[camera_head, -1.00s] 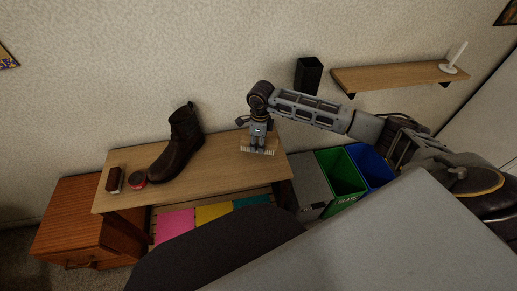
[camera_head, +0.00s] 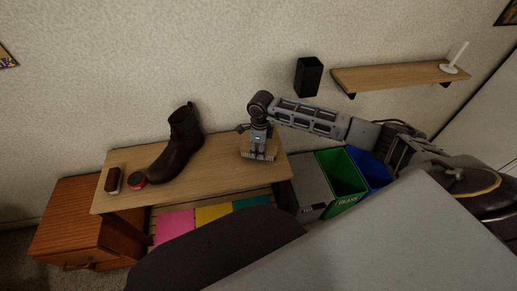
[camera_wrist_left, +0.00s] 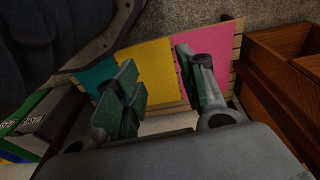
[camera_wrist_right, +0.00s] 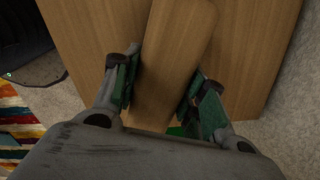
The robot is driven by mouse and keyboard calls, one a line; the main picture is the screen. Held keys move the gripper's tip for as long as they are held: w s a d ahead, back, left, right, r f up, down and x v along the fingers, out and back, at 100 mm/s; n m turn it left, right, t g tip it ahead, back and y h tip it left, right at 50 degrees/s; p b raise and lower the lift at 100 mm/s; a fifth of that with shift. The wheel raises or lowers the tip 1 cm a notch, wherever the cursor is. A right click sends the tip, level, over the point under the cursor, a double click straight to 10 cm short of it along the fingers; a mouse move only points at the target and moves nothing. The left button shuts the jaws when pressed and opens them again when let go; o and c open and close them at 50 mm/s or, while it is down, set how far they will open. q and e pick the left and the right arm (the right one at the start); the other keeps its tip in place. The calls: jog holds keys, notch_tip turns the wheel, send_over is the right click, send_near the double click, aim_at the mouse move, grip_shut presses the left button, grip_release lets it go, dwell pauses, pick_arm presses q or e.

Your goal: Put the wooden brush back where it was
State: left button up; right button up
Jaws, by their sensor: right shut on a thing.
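The wooden brush (camera_head: 259,156), with pale bristles facing down, is at the right end of the wooden bench (camera_head: 215,173). My right gripper (camera_head: 258,147) is shut on it from above. In the right wrist view the brush's plain wooden back (camera_wrist_right: 176,48) lies between the fingers (camera_wrist_right: 160,92), over the bench top. I cannot tell whether the bristles touch the bench. My left gripper (camera_wrist_left: 160,88) is open and empty above the coloured pieces on the lower shelf; it does not show in the head view.
A dark boot (camera_head: 178,150), a red tin (camera_head: 137,180) and a dark-backed brush (camera_head: 113,180) stand on the bench's left part. Green (camera_head: 340,178) and blue (camera_head: 371,166) bins stand to the right. A black holder (camera_head: 309,77) and shelf (camera_head: 400,75) are on the wall.

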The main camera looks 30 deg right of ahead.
jog(key=shift+f, duration=0.15)
jog(key=o, duration=0.9)
pick_arm(q)
jog(key=shift+w+d+r, duration=0.1)
jog(key=shift+w+r, duration=0.25)
jog(key=shift+w, duration=0.1)
